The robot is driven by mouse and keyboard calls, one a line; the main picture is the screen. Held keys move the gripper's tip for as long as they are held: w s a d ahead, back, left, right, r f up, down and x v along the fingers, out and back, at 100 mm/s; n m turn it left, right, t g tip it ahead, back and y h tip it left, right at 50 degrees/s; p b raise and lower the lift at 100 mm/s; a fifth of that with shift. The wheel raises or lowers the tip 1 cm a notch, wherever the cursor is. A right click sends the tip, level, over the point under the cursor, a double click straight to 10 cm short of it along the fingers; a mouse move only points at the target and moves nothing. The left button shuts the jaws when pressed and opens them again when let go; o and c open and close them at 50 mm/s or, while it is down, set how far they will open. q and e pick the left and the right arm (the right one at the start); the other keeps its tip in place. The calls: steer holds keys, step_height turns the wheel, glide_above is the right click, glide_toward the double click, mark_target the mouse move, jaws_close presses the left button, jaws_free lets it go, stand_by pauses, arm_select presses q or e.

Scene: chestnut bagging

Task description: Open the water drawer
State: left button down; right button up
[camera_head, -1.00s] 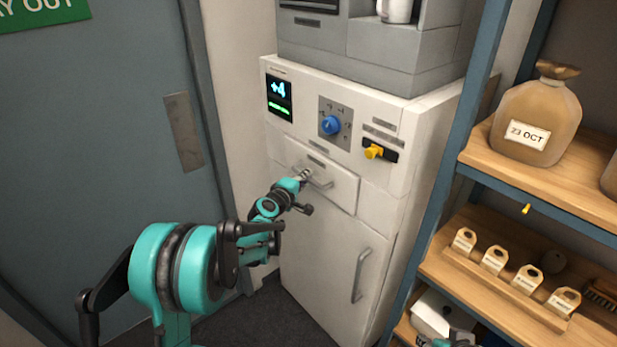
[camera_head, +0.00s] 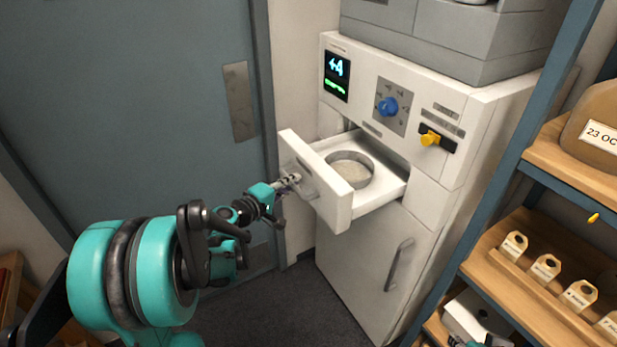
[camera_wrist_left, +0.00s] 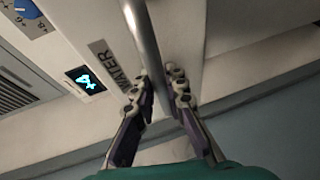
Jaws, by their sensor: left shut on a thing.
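The water drawer (camera_head: 338,205) stands pulled out of the white cabinet in the head view. A round metal dish (camera_head: 350,170) with pale contents sits inside it. My left gripper (camera_head: 292,183) is at the drawer's front, shut on its bar handle (camera_head: 304,176). In the left wrist view the handle (camera_wrist_left: 147,45) runs between the fingers of my left gripper (camera_wrist_left: 160,85), and the front bears a label reading WATER (camera_wrist_left: 122,70). A small part of my right arm (camera_head: 485,343) shows at the bottom edge; its fingers cannot be made out.
The cabinet (camera_head: 455,105) has a display (camera_head: 337,75), a blue knob (camera_head: 387,106) and a yellow lever (camera_head: 430,139). A closed door with a vertical handle (camera_head: 398,265) is below the drawer. Wooden shelves (camera_head: 510,262) stand close at right, a grey-blue door (camera_head: 150,110) at left. Dark floor lies between.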

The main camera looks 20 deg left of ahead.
arm_select(q)
steer(key=shift+s+a, duration=0.65)
steer(key=shift+s, duration=0.3)
steer(key=c, duration=1.5)
jaws_free()
steer(key=shift+c, duration=0.2)
steer(key=v, duration=1.2)
steer(key=s+d+f+m+g, duration=0.2)
steer(key=d+f+m+g, duration=0.15)
steer(key=d, duration=0.45)
steer(key=s+d+f+m+g, duration=0.2)
steer(key=d+f+m+g, duration=0.15)
steer(key=d, duration=0.45)
steer(key=s+d+m+g+y, duration=0.1)
steer(key=s+d+m+y, duration=0.1)
steer(key=s+m, duration=0.5)
steer(key=shift+s+d+m+y, duration=0.3)
steer(key=shift+d+y, duration=0.1)
steer(key=shift+y, duration=0.4)
